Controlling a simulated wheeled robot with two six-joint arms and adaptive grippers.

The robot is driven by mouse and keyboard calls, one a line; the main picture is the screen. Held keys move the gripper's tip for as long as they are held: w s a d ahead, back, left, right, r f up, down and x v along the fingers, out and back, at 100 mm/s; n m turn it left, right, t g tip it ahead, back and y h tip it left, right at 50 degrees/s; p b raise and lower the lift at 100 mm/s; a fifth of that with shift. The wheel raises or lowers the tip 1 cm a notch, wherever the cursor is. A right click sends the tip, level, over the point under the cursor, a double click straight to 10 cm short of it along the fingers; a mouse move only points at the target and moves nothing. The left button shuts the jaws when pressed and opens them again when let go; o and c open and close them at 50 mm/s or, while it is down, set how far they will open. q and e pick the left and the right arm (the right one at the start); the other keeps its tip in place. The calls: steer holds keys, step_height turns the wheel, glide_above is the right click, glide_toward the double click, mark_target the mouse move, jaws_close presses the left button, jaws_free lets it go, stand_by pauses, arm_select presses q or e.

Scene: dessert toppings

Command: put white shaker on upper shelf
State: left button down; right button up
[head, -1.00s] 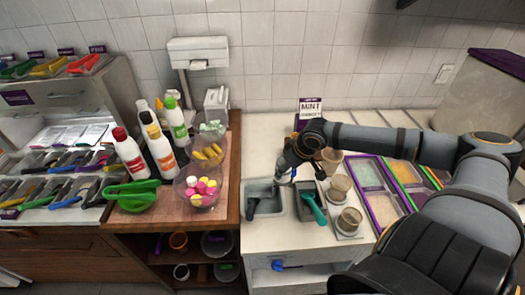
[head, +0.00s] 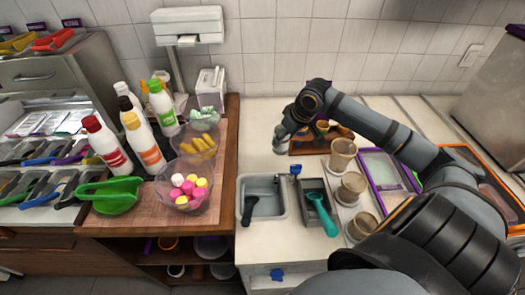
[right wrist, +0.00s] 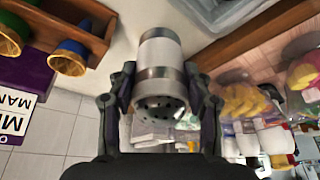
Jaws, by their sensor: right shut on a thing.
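The white shaker (right wrist: 160,62), with metal bands and a perforated metal end, is between the fingers of my right gripper (right wrist: 160,110) in the right wrist view. The gripper is shut on it. In the head view my right gripper (head: 281,147) is over the back left of the white counter (head: 258,118), between the wooden board and a brown rack (head: 300,148). The shaker is hard to make out there. The wooden cart has an open lower shelf (head: 165,268) holding cups and bowls. I cannot tell which surface is the upper shelf. My left gripper is not in view.
A grey sink bin (head: 272,187) and tan cups (head: 342,152) stand on the counter. My right arm covers part of the right side.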

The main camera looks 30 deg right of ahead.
steer(key=shift+w+a+r, duration=0.1)
steer(key=shift+w, duration=0.35)
steer(key=shift+w+a, duration=0.15)
steer(key=shift+a, duration=0.05)
steer(key=shift+w+a, duration=0.1)
steer(key=shift+w, duration=0.25)
steer(key=w+f+p, duration=0.1)
steer(key=w+f, duration=0.2)
steer(key=w+f+p, duration=0.1)
steer(key=w+f, duration=0.2)
steer(key=f, duration=0.1)
steer(key=w+f+p, duration=0.1)
steer(key=w+f, duration=0.2)
steer(key=f, duration=0.1)
steer(key=shift+a, duration=0.25)
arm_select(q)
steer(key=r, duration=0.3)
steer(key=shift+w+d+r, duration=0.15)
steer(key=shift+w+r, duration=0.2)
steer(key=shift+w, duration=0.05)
arm_select(e)
steer(key=shift+f, duration=0.2)
